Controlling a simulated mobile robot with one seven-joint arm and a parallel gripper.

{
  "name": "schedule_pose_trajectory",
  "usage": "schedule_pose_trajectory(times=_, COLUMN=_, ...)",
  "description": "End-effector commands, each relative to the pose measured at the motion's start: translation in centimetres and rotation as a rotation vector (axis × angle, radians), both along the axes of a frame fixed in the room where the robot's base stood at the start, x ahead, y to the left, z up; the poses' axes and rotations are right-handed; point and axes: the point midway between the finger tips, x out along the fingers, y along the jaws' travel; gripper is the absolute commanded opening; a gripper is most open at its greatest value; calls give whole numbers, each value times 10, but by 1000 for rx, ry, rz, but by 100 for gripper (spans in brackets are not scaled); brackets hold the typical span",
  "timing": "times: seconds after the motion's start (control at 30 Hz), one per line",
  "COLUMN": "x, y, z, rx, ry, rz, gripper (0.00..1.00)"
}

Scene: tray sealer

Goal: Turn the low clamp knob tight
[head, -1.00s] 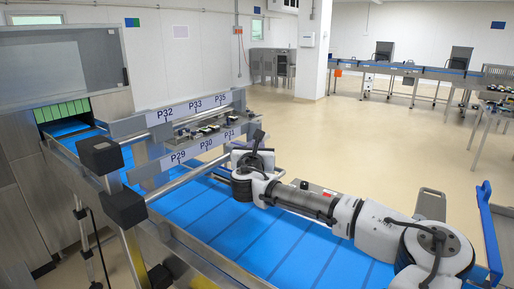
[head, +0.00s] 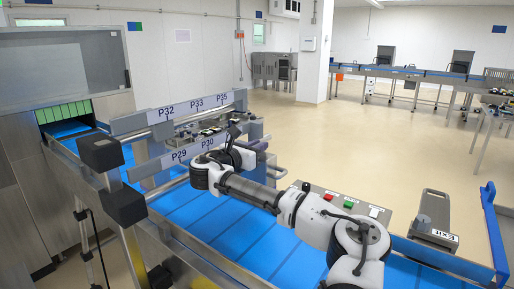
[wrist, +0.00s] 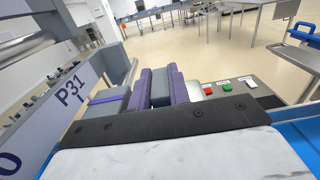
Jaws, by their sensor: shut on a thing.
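My gripper (head: 262,147) is at the right end of the near labelled rail, beyond the blue belt. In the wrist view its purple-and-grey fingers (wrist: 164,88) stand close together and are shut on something. The grip point is mostly hidden behind the dark wrist plate, and the low clamp knob cannot be made out clearly in either view. The rail's P31 plate (wrist: 70,88) is just left of the fingers.
The near rail with P29 and P30 (head: 180,155) and the far rail with P32, P33 and P35 (head: 190,108) cross the blue belt (head: 230,225). A button panel (head: 345,203) with red and green buttons stands right of my gripper. Open floor lies beyond.

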Motion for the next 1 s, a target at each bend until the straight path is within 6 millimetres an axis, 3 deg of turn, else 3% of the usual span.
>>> schedule_pose_trajectory(times=0.33, x=0, y=-1, z=1, rx=0, ry=-1, rz=-4, gripper=0)
schedule_pose_trajectory(times=0.37, x=0, y=-1, z=1, rx=0, ry=-1, rz=-4, gripper=21)
schedule_pose_trajectory(times=0.5, x=0, y=-1, z=1, rx=0, ry=-1, rz=-3, gripper=39)
schedule_pose_trajectory(times=0.83, x=-2, y=1, z=0, rx=0, ry=-1, rz=-2, gripper=40)
schedule_pose_trajectory(times=1.0, x=-17, y=14, z=-3, rx=1, ry=-2, rz=1, gripper=40)
